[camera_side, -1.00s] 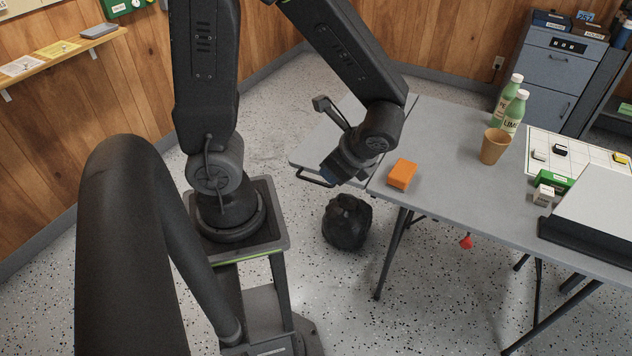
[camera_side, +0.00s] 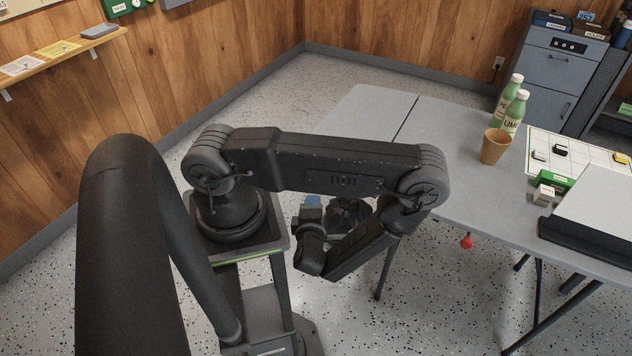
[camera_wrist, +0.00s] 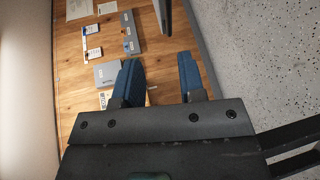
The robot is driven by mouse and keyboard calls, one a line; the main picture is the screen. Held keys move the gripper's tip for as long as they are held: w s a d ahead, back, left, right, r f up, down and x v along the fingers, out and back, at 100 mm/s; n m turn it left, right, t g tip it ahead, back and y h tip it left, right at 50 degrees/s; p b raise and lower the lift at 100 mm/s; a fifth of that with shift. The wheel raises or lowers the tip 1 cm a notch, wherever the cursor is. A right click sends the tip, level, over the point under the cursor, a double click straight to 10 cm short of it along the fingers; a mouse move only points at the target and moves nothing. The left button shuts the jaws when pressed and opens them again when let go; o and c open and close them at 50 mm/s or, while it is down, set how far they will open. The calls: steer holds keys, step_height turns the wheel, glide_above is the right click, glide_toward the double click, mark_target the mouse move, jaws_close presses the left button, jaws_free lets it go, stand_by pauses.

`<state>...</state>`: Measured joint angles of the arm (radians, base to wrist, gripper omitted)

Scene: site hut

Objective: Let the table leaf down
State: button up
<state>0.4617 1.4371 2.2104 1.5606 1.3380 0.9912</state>
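The table leaf (camera_side: 366,110) is the grey left end panel of the table (camera_side: 450,150), past a dark seam. Its visible part looks level with the tabletop; my arm hides its near edge. A red knob (camera_side: 466,241) hangs under the table's front edge, right of my arm. My gripper (camera_side: 312,201) is left of the table, beyond my folded wrist, its blue fingers partly showing and clear of the leaf. In the wrist view its two blue fingers (camera_wrist: 160,80) stand apart with nothing between them. They face the wood-panelled wall.
Green bottles (camera_side: 513,112), a tan cup (camera_side: 493,147) and a white board (camera_side: 575,150) stand on the table's right part. The floor left of the table's far end is clear.

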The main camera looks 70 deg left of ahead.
steer(key=shift+m+t+h, duration=0.3)
steer(key=shift+m, duration=0.4)
steer(key=x, duration=0.9)
steer(key=f+x, duration=0.1)
steer(key=x, duration=0.4)
steer(key=shift+s+a, duration=0.1)
steer(key=shift+s, duration=0.15)
steer(key=shift+c, duration=0.4)
jaws_close()
steer(key=shift+r, duration=0.1)
